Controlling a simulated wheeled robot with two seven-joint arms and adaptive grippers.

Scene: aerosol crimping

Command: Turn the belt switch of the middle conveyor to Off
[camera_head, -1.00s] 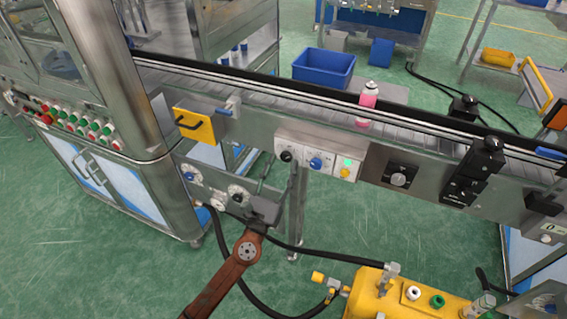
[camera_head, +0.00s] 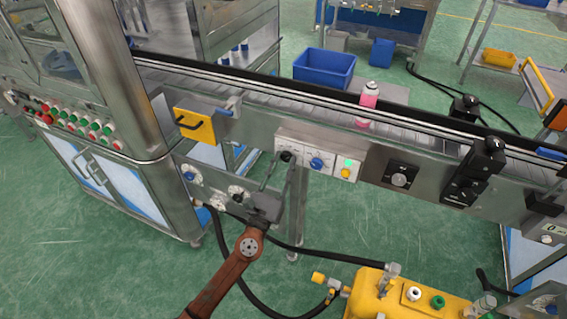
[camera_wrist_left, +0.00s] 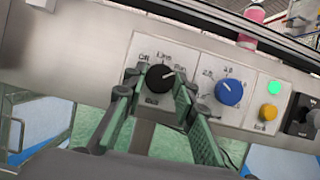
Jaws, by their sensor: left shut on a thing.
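The white switch panel (camera_head: 318,163) is on the side of the middle conveyor. Its black knob (camera_wrist_left: 159,78) has a white pointer turned toward the right-hand label, and "Off" is printed at its upper left. My left gripper (camera_head: 284,162) reaches up from below to this knob. In the left wrist view its two green-grey fingers (camera_wrist_left: 158,82) stand on either side of the knob, shut on it. The knob's lower side is partly hidden. My right gripper is not in view.
A blue knob (camera_wrist_left: 229,91), a lit green lamp (camera_wrist_left: 274,88) and a yellow button (camera_wrist_left: 268,112) sit right of the black knob. A pink can (camera_head: 368,97) stands on the belt. A yellow machine (camera_head: 385,296) and hoses are below right.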

